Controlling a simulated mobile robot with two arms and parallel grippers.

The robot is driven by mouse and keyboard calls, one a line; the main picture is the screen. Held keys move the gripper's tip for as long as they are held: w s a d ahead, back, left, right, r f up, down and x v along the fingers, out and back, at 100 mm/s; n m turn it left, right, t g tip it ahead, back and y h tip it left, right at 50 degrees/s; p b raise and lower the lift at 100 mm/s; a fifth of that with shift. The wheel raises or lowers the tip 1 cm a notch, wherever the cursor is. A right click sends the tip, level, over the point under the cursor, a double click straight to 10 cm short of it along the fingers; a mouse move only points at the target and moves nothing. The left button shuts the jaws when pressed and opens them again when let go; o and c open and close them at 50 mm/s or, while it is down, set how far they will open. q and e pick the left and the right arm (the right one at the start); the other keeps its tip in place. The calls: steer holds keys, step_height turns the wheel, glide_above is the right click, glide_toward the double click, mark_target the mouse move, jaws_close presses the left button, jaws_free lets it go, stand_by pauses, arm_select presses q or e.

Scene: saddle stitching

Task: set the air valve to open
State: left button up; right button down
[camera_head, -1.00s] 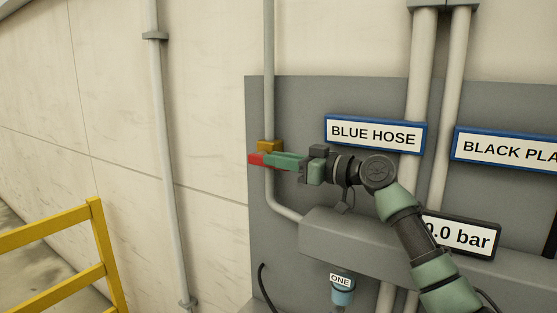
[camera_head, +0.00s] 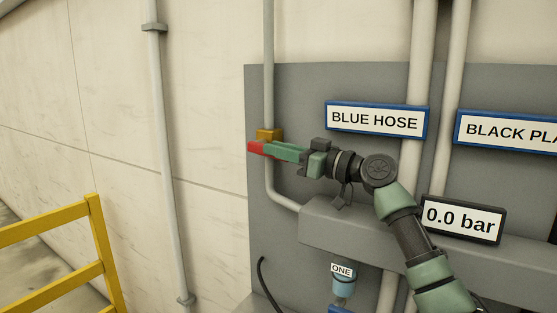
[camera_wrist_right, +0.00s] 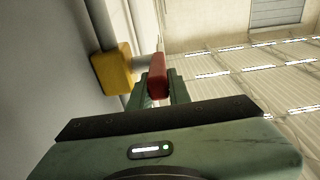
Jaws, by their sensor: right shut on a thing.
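The air valve has a yellow-brown body (camera_head: 268,135) on a thin grey vertical pipe at the panel's left edge. Its red handle (camera_head: 256,147) sticks out to the left in the head view. My right gripper (camera_head: 275,150) is shut on the red handle. In the right wrist view the red handle (camera_wrist_right: 157,76) sits between the green fingers (camera_wrist_right: 158,90), with the yellow valve body (camera_wrist_right: 112,68) to the left. The fingers hide part of the handle. A gauge display (camera_head: 463,219) reads 0.0 bar. My left gripper is not in view.
A grey panel (camera_head: 300,85) carries the BLUE HOSE sign (camera_head: 375,119) and a second sign (camera_head: 510,133) cut off at the right. A yellow railing (camera_head: 95,235) stands at lower left.

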steer(key=shift+f, duration=0.2)
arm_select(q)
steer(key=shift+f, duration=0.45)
arm_select(e)
steer(key=shift+r, duration=0.2)
steer(key=c, duration=1.3)
jaws_free()
step_height(320, 180, up, 9)
steer(key=shift+b, duration=1.05)
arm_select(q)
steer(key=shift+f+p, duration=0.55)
arm_select(e)
step_height(320, 180, up, 11)
